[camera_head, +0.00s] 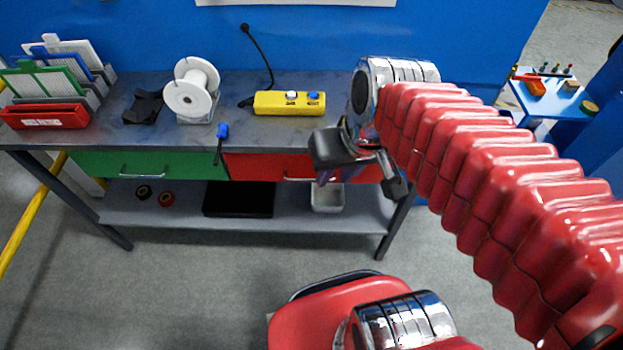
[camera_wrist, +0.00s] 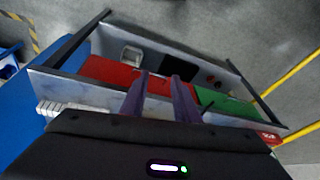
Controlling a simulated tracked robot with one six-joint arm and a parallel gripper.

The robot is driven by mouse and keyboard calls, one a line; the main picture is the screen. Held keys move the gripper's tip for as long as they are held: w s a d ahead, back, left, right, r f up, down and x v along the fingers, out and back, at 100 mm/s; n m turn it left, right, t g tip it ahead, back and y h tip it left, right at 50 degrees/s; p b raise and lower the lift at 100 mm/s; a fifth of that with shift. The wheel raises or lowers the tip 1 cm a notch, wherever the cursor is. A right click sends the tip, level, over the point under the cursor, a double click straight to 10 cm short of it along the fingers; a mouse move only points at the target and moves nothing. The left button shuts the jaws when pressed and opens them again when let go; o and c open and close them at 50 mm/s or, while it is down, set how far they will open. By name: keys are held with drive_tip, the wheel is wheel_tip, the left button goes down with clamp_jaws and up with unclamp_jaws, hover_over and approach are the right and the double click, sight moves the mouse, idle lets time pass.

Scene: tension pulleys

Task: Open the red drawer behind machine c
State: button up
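The red drawer (camera_head: 256,167) is the right-hand drawer under the workbench top, with a light bar handle (camera_head: 296,179) on its front. It looks closed. My gripper (camera_head: 324,180) hangs in front of the right part of the red drawer and hides some of it. The red drawer (camera_wrist: 108,72) shows beyond and between the fingers there.
A green drawer (camera_head: 148,164) is left of the red one. The workbench top (camera_head: 235,138) bears a white spool (camera_head: 192,92), a yellow control box (camera_head: 290,103) and racks. The lower shelf (camera_head: 290,220) holds a black tray (camera_head: 239,199) and a white bin (camera_head: 327,199).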

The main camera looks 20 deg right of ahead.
wheel_tip(320, 180, down, 8)
drive_tip(key=w+m+g+y, duration=0.2)
drive_tip(key=g+y, duration=0.1)
drive_tip(key=y, duration=0.1)
drive_tip(key=m+t+y, duration=0.7)
drive_tip(key=m+t, duration=0.2)
drive_tip(key=m, duration=0.2)
approach(311, 179)
drive_tip(key=s+d, duration=0.2)
drive_tip(key=d, duration=0.1)
drive_tip(key=shift+a, duration=0.1)
drive_tip(key=shift+x, duration=6.85)
drive_tip(key=shift+r, duration=0.1)
drive_tip(key=shift+c, duration=0.7)
clamp_jaws()
